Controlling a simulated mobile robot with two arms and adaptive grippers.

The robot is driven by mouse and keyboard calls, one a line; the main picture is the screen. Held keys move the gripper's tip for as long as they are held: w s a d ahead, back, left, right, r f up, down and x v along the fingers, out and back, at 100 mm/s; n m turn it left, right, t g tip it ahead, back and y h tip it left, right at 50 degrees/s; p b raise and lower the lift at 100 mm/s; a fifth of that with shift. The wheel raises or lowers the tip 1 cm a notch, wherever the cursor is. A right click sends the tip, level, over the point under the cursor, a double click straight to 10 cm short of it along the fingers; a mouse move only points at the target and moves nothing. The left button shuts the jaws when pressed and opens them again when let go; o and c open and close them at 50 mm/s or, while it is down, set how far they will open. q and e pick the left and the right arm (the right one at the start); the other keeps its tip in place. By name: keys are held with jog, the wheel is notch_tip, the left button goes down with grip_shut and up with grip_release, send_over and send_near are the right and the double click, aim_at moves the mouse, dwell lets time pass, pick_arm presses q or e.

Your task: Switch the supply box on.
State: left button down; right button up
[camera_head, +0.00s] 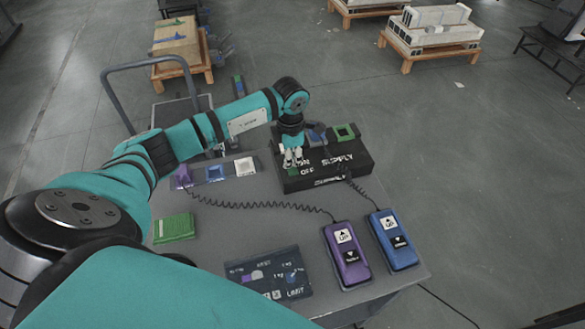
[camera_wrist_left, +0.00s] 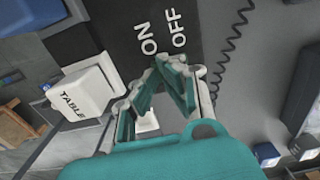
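The black supply box (camera_head: 350,172) stands at the back right of the grey table, with white SUPPLY and ON/OFF lettering. In the left wrist view the box's dark face (camera_wrist_left: 115,25) shows ON and OFF side by side just beyond my fingers. My left gripper (camera_head: 292,160) is over the left part of the box, beside the ON/OFF lettering. In the left wrist view its fingertips (camera_wrist_left: 158,68) come together with nothing seen held between them. The switch is not clearly visible; my fingers cover that area. Whether they touch the box I cannot tell. My right gripper is out of view.
A green socket (camera_head: 345,132) and a blue plug (camera_head: 317,131) are on the box. Purple (camera_head: 346,262) and blue (camera_head: 394,248) pendants with coiled cables lie at front right. A dark LIMIT panel (camera_head: 255,285) and green stack (camera_head: 174,228) lie nearer. A purple plug (camera_head: 183,176) stands left.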

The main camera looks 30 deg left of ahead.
pick_arm(q)
jog(key=shift+s+d+f, duration=0.1)
jog(key=shift+s+f, duration=0.05)
jog(key=shift+f, duration=0.05)
jog(key=shift+r+p, duration=0.45)
jog(key=shift+r, duration=0.05)
jog(key=shift+r+p, duration=1.75)
jog(key=shift+r, duration=1.35)
jog(key=shift+f, duration=0.1)
